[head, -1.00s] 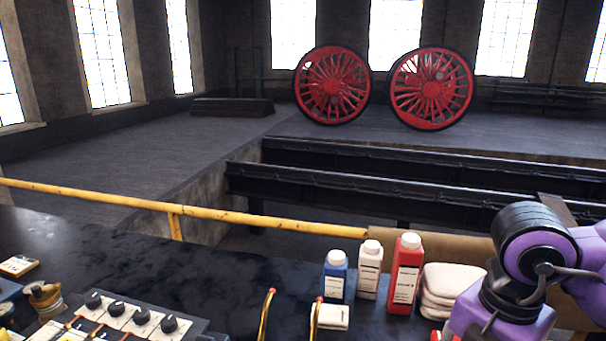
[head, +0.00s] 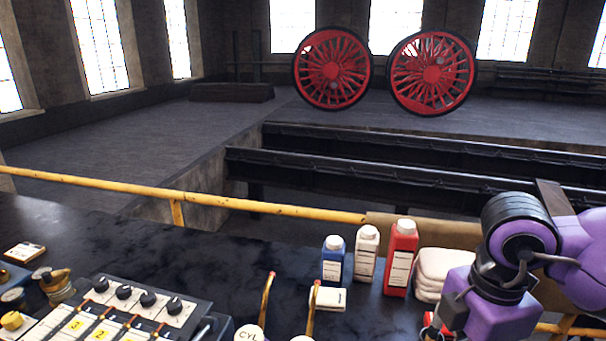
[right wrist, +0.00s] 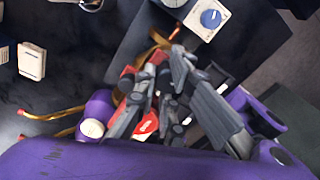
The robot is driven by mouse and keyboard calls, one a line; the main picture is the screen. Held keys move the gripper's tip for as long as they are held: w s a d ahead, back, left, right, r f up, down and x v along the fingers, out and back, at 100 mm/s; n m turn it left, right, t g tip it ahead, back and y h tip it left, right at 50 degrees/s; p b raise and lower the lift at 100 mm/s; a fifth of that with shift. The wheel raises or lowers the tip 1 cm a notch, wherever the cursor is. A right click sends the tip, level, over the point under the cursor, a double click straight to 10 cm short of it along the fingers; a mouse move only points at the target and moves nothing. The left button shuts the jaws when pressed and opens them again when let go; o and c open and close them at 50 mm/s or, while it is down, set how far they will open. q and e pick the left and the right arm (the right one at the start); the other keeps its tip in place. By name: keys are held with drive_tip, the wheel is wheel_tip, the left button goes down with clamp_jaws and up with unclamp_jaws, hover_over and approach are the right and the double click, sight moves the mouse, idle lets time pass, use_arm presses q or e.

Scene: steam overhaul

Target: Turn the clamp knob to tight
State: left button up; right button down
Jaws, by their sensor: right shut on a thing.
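My right arm comes in at the right of the head view, and its gripper is cut off or hidden behind the arm there. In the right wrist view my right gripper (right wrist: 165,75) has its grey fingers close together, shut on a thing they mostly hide. Red parts (right wrist: 147,124) show beside and between the fingers; this looks like the clamp knob, but its shape and setting cannot be read. A bit of red also shows beside my arm in the head view. My left gripper is not in view.
A blue dial (right wrist: 210,18) on a white plate lies beyond the gripper. On the dark bench stand a blue bottle (head: 333,262), a white bottle (head: 367,256), a red bottle (head: 400,262) and folded cloths (head: 440,272). A panel with black knobs (head: 148,299) is at left. A yellow rail runs behind.

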drive_tip(key=shift+s+f, duration=0.2)
drive_tip(key=shift+s, duration=0.3)
drive_tip(key=shift+m+p, duration=0.55)
drive_tip(key=shift+m, duration=0.55)
drive_tip(key=shift+m+p, duration=0.5)
drive_tip(key=shift+m, duration=0.5)
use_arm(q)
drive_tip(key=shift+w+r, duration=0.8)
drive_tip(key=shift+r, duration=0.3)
use_arm(e)
drive_tip(key=c, duration=1.8)
unclamp_jaws()
drive_tip(key=shift+s, duration=0.25)
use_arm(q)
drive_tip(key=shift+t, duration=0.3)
use_arm(e)
drive_tip(key=shift+o, duration=0.6)
drive_tip(key=shift+w+r, duration=0.1)
drive_tip(key=shift+r, duration=0.05)
drive_tip(key=shift+w, duration=0.1)
